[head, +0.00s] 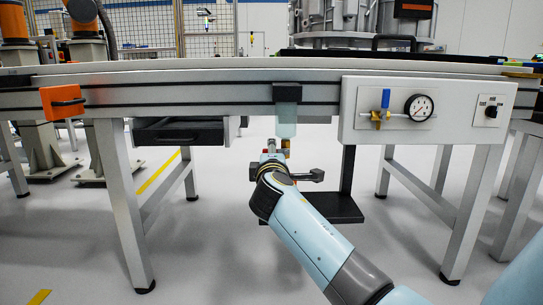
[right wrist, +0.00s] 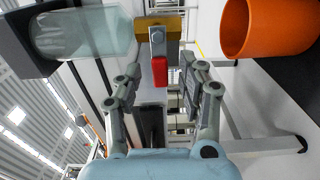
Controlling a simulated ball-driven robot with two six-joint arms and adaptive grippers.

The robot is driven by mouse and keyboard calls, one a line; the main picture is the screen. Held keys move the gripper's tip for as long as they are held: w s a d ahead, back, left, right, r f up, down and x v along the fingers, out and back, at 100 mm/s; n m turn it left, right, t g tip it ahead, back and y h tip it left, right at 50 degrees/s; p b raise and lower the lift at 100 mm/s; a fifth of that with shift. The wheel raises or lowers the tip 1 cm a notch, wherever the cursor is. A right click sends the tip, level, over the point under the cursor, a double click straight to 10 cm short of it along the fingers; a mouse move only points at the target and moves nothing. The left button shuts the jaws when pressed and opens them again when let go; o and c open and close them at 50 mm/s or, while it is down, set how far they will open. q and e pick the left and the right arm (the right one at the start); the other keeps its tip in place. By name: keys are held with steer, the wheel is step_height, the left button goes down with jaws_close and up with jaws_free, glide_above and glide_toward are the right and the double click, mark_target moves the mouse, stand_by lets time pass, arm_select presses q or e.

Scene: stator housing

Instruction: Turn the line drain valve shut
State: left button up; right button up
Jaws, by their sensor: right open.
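The line drain valve shows in the right wrist view as a brass body (right wrist: 170,22) with a grey hub and a red lever (right wrist: 160,72). It is beside the end of a clear bowl (right wrist: 85,34). My right gripper (right wrist: 160,84) is open, with one finger on each side of the red lever and a gap to each. In the head view the bowl (head: 286,129) hangs under the bench's front rail, and my right wrist is just below it, hiding most of the valve. My left gripper is not in view.
An orange container (right wrist: 262,28) is close beside the valve in the right wrist view. A panel (head: 360,126) with a blue-handled valve (head: 385,98) and a gauge (head: 418,107) is to the right. A drawer (head: 178,132) hangs left. A black shelf (head: 340,207) is below.

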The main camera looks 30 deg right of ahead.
steer(key=v, duration=0.7)
steer(key=shift+f, duration=0.15)
stand_by(0.5)
